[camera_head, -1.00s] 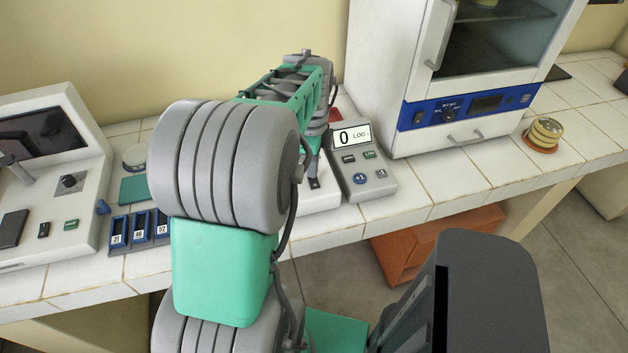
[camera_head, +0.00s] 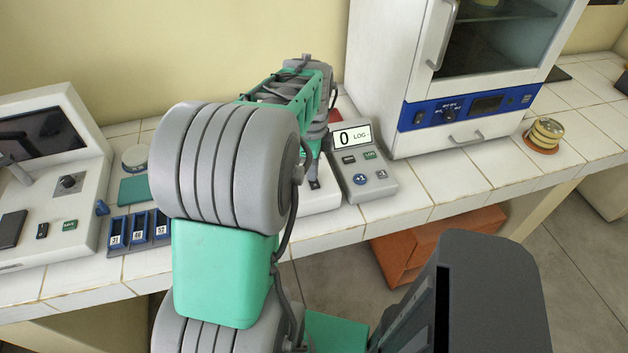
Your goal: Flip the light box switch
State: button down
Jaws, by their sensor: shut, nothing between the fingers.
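A low white box (camera_head: 320,203) shows only in part in the head view, just left of the counter device; it looks like the light box. A small dark switch-like part (camera_head: 314,184) is on its front right corner; its position is too small to tell. My arm covers most of the box. The far end of my arm is above and behind the box. My gripper's fingers are hidden behind my arm, so I cannot see whether they touch the switch.
A grey counter (camera_head: 362,160) reading 0 stands close to the right of the box. A white incubator (camera_head: 400,125) is behind it. Blue slots (camera_head: 140,228) and a white instrument (camera_head: 85,190) are at left. Stacked dishes (camera_head: 543,134) sit at right. Front tiles right of the counter are clear.

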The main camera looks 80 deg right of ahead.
jog(key=shift+r+p, duration=2.35)
jog(key=shift+r, duration=1.05)
